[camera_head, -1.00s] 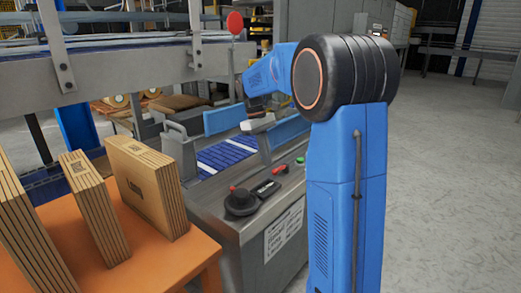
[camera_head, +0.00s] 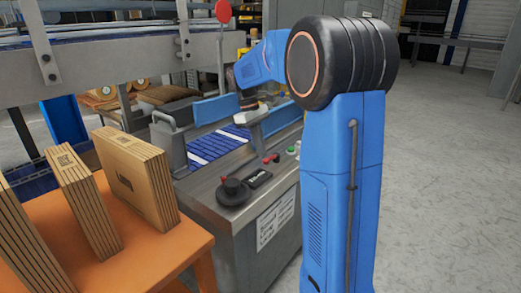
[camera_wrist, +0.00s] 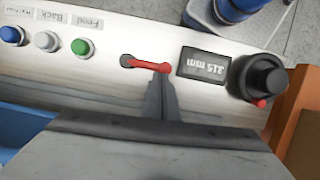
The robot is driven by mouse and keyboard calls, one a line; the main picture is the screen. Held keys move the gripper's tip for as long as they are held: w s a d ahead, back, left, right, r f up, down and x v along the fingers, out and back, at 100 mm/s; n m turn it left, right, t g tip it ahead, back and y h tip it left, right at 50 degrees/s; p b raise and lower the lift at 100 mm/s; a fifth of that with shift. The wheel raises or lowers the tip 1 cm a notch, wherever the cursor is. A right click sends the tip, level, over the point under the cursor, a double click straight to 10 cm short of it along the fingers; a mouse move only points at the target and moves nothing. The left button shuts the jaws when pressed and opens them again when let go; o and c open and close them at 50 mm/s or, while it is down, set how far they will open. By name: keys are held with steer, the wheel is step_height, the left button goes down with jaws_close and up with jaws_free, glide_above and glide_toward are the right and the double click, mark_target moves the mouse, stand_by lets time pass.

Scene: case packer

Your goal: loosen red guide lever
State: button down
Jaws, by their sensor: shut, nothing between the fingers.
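The red guide lever (camera_wrist: 146,64) lies on the pale control panel in the wrist view, between the green button and the display. It runs roughly across the picture, from a dark pivot at its left to its right end. It also shows small and red on the machine top in the head view (camera_head: 271,158). My gripper (camera_wrist: 162,76) is shut and empty. Its fingertips are right at the lever's right end and overlap it in the picture; I cannot tell whether they touch it. In the head view I cannot make out the fingers clearly.
A black knob (camera_wrist: 262,78) and a "315 mm" display (camera_wrist: 204,64) are right of the lever. Green (camera_wrist: 82,47), grey and blue buttons are left of it. An orange table (camera_head: 150,250) with cartons stands at left in the head view.

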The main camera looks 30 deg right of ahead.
steer(key=shift+s+n, duration=0.25)
steer(key=shift+n, duration=0.05)
steer(key=s+n, duration=0.1)
steer(key=n, duration=0.2)
steer(key=shift+s+d+t+h, duration=0.1)
steer(key=shift+s+t+h, duration=0.2)
steer(key=shift+s+h, duration=0.1)
steer(key=s+n, duration=0.1)
steer(key=s+d+n+t, duration=0.1)
steer(key=n, duration=0.1)
steer(key=shift+n+h, duration=0.3)
steer(key=shift+h, duration=0.1)
steer(key=n, duration=0.1)
steer(key=s+d+n, duration=0.1)
steer(key=shift+n+t, duration=0.3)
steer(key=n, duration=0.1)
steer(key=s+d+n, duration=0.1)
steer(key=n, duration=0.1)
steer(key=shift+d+t, duration=0.15)
steer(key=shift+t, duration=0.25)
steer(key=shift+d, duration=0.2)
steer(key=shift+s+d, duration=0.15)
steer(key=shift+d, duration=0.15)
